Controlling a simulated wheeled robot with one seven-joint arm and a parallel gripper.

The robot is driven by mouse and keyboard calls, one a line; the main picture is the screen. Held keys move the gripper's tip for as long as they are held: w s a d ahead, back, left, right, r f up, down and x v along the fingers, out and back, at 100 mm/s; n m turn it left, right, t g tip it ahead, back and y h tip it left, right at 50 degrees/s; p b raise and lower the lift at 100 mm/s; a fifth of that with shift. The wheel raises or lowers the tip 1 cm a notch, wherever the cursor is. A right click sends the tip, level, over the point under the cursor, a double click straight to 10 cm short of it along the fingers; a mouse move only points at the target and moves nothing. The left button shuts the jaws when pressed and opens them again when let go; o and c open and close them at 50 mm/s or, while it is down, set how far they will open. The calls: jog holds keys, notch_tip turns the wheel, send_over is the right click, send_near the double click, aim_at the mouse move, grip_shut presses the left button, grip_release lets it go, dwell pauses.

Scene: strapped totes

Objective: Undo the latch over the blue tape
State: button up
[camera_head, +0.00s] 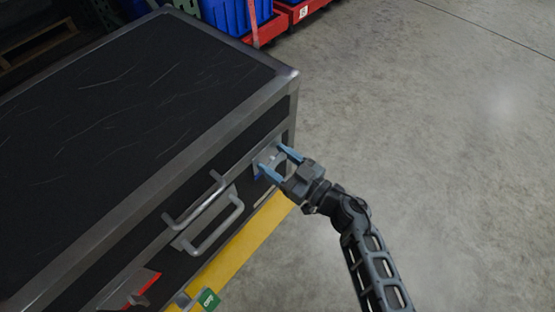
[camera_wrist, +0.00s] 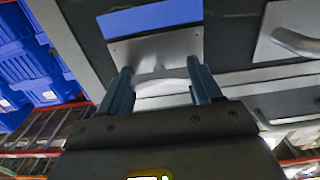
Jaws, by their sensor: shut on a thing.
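A black case with metal edges (camera_head: 232,122) fills the left of the head view. On its near side face, toward the right corner, is a silver latch (camera_head: 267,158), largely covered by my gripper (camera_head: 275,160). A bit of blue tape (camera_head: 257,177) shows just below it. In the wrist view the latch plate (camera_wrist: 150,46) sits beside a wide strip of blue tape (camera_wrist: 150,17). My gripper's two blue fingers (camera_wrist: 160,78) stand on either side of the latch's pale curved lever, shut on it.
Two grey handles (camera_head: 207,215) stick out of the same face, left of my gripper. Farther left is red tape (camera_head: 146,286) and a green tag (camera_head: 208,299). A yellow strip (camera_head: 243,245) runs below. Blue bins (camera_head: 228,14) in red trays stand behind. The floor on the right is clear.

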jog(key=shift+c, duration=0.7)
jog(key=shift+n, duration=0.3)
jog(key=n+p, duration=0.1)
jog(key=n, duration=0.1)
jog(key=shift+n, duration=0.4)
jog(key=n, duration=0.5)
jog(key=shift+s+f, duration=0.15)
jog(key=n+b, duration=0.1)
jog(key=n, duration=0.4)
jog(key=shift+f, duration=0.1)
jog(key=shift+a+n+b, duration=0.1)
jog(key=shift+n+b, duration=0.4)
jog(key=shift+n, duration=1.7)
jog(key=o, duration=1.1)
jog(key=shift+c, duration=0.2)
